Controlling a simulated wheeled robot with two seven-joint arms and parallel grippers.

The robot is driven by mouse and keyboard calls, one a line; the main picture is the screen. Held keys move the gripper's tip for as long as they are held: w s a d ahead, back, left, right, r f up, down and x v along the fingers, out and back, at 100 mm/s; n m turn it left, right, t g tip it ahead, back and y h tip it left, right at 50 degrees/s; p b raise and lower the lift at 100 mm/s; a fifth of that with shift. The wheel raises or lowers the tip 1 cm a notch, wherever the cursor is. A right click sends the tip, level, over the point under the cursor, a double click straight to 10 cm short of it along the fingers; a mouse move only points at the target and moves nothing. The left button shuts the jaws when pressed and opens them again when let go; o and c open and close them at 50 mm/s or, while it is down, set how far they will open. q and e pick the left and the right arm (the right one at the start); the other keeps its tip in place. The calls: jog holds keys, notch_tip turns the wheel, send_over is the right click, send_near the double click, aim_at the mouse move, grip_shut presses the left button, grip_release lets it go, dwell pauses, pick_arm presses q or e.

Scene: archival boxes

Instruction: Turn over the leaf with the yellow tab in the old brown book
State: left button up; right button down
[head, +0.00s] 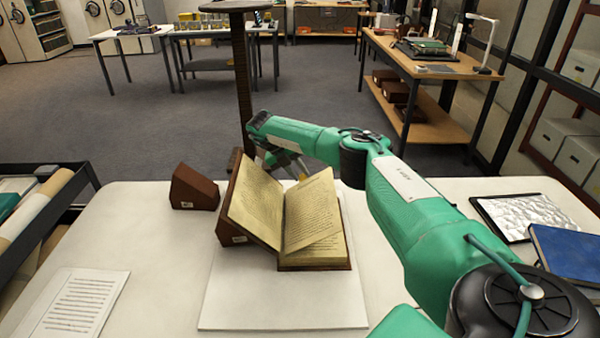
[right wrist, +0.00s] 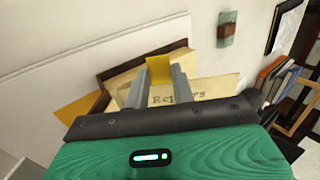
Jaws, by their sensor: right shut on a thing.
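The old brown book (head: 315,266) lies open on a white board on the table. Its left side leans up against a brown wedge (head: 232,236), and its right side lies lower. A written leaf (head: 312,205) stands slightly raised and tilted over the right side. My right gripper (head: 298,170) reaches over the far edge of the book. In the right wrist view, the yellow tab (right wrist: 159,70) sits between the fingertips of my right gripper (right wrist: 158,78), which is shut on it. My left gripper is not in view.
A second brown wedge (head: 194,188) stands left of the book. A printed sheet (head: 78,303) lies at the front left. A blue book (head: 568,254) and a silvery sheet (head: 525,213) lie at the right. A dark post (head: 243,85) rises behind the book.

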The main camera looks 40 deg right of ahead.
jog(key=shift+w+a+r+h, duration=0.1)
jog(key=shift+r+h, duration=0.05)
jog(key=shift+h, duration=0.15)
jog(key=c, duration=1.2)
grip_release()
jog(key=shift+o, duration=0.2)
jog(key=shift+a+r, duration=0.1)
jog(key=shift+w+a+r, duration=0.1)
jog(key=shift+w+r, duration=0.15)
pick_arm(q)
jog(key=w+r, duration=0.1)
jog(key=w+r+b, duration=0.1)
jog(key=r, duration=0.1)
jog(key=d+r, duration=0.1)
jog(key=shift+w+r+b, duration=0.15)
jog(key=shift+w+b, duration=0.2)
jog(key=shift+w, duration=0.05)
pick_arm(e)
jog(key=v, duration=1.3)
jog(key=shift+w, duration=0.1)
